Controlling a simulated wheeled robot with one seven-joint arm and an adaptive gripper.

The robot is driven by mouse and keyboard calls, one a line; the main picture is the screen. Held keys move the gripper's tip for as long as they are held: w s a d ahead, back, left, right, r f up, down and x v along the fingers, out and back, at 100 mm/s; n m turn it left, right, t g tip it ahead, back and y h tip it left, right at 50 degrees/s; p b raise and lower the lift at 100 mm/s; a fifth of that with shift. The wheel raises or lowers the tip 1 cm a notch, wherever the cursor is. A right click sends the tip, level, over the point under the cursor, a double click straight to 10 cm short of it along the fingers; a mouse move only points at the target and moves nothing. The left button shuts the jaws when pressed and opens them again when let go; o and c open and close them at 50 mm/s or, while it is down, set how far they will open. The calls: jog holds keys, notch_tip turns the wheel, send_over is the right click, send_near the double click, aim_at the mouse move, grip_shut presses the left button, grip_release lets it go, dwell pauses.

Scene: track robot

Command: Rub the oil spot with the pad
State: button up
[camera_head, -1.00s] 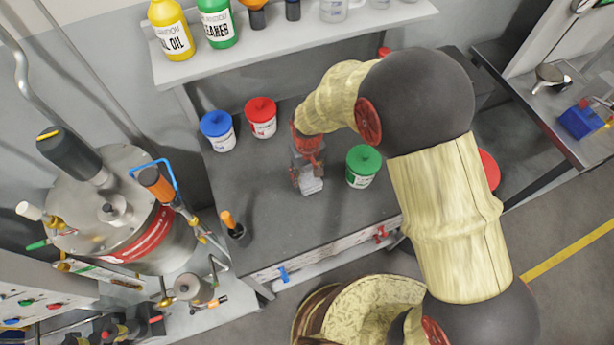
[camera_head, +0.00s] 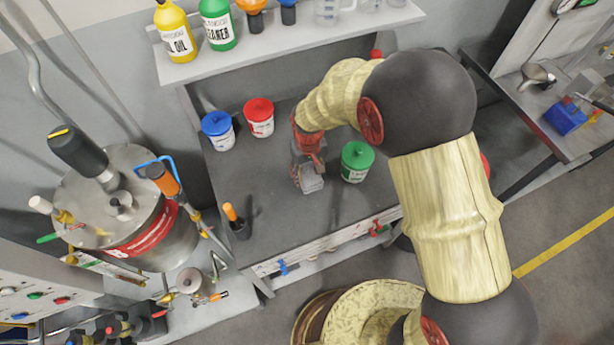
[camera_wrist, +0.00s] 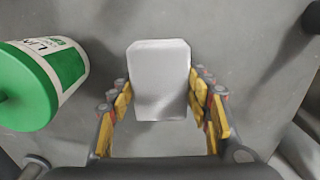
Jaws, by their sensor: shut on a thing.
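My gripper (camera_head: 307,172) is shut on a pale grey-white pad (camera_wrist: 158,85), low over the grey workbench top (camera_head: 275,205). In the wrist view the pad sits between the yellow fingers of my gripper (camera_wrist: 165,110). In the head view the pad (camera_head: 312,184) shows at the gripper's tip. I cannot tell whether the pad touches the bench. No oil spot shows clearly in either view; it may be hidden under the pad or the gripper.
A green-lidded tub (camera_head: 356,161) stands close to the right of my gripper. A blue tub (camera_head: 218,130) and a red tub (camera_head: 259,117) stand at the back left. An orange-handled tool (camera_head: 235,222) stands in a dark holder at the front left. Bottles line the shelf (camera_head: 290,40) above.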

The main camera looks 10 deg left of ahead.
jog(key=shift+w+r+p, duration=0.1)
jog(key=shift+r+p, duration=1.05)
jog(key=shift+r, duration=1.1)
jog(key=shift+f, duration=0.1)
